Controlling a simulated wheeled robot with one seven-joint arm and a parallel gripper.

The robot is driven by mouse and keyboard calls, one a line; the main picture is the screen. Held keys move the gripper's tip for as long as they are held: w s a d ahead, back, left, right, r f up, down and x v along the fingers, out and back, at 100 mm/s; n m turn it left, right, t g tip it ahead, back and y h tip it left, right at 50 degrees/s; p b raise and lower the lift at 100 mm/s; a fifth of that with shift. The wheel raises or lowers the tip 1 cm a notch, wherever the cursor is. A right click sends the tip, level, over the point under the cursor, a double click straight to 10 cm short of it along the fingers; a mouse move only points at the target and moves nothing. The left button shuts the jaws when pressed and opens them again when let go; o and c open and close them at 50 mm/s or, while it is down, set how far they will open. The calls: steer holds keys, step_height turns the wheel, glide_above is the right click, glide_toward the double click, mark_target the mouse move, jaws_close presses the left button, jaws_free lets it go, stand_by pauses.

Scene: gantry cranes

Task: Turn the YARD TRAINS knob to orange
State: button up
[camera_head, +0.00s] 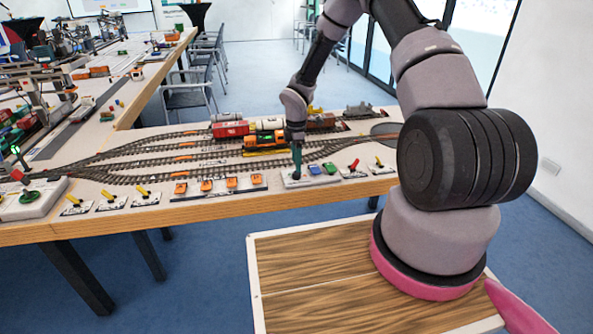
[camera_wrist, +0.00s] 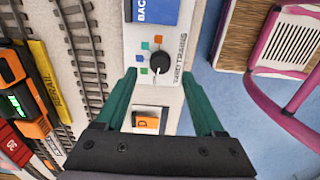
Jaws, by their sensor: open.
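In the wrist view the YARD TRAINS knob (camera_wrist: 162,63) is round and black on a pale panel (camera_wrist: 170,22). Its white pointer line points toward the bottom of the picture, away from the orange square (camera_wrist: 139,57). Green and blue squares also sit beside the knob. My gripper (camera_wrist: 158,76) is open, its green fingers on either side of the knob's lower edge in this picture, with no visible contact. In the head view my gripper (camera_head: 297,172) points down over the panel's left part, and the knob cannot be made out there.
Model tracks with an orange locomotive (camera_head: 264,139) run behind the panel. Several yellow levers and a red lever (camera_head: 352,167) line the table's front edge.

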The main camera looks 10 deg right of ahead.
mark_target(296, 175)
steer(key=shift+f, duration=2.2)
jaws_close()
